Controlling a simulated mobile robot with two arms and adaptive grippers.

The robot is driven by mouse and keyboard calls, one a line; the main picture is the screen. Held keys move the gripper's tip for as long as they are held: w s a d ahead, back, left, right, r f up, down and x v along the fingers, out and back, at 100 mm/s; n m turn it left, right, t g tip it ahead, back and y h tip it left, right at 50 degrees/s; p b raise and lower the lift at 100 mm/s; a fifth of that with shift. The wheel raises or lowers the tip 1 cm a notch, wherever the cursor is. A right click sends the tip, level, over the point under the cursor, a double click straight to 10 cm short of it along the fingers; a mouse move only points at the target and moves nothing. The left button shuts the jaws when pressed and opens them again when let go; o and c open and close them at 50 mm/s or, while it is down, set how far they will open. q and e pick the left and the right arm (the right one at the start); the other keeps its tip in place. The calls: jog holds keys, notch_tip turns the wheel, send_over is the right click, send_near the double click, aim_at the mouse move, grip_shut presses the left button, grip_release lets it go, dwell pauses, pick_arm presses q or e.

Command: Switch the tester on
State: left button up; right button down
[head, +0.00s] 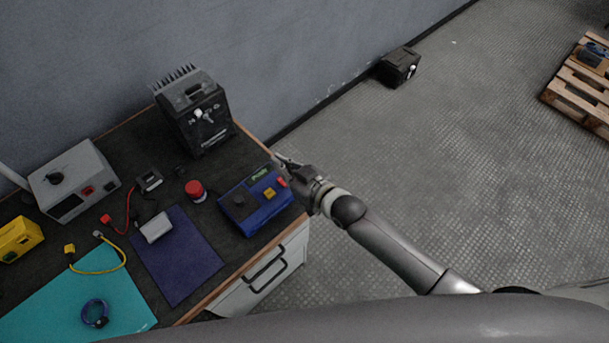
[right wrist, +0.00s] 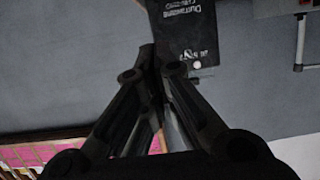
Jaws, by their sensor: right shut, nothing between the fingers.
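A blue box with a dark knob, a green display, a yellow button and a red part, which looks like the tester (head: 256,212), sits at the right edge of the workbench. The red part (head: 281,182) is on its right side. My right gripper (head: 281,161) is shut and empty, just beyond the box's far right corner. I cannot tell whether it touches the box. In the right wrist view the shut fingers (right wrist: 153,62) point toward a black device, and no tester is clear there. My left gripper is out of view.
The black finned device (head: 205,122) stands at the back of the bench and also shows in the right wrist view (right wrist: 185,30). A red button (head: 195,189), a purple mat (head: 178,262) and a grey box (head: 75,180) lie to the left. Open floor (head: 430,160) is to the right.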

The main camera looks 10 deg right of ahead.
jog(key=v, duration=0.9)
jog(key=shift+r+b, duration=0.3)
jog(key=shift+b, duration=0.1)
jog(key=shift+s+d, duration=0.15)
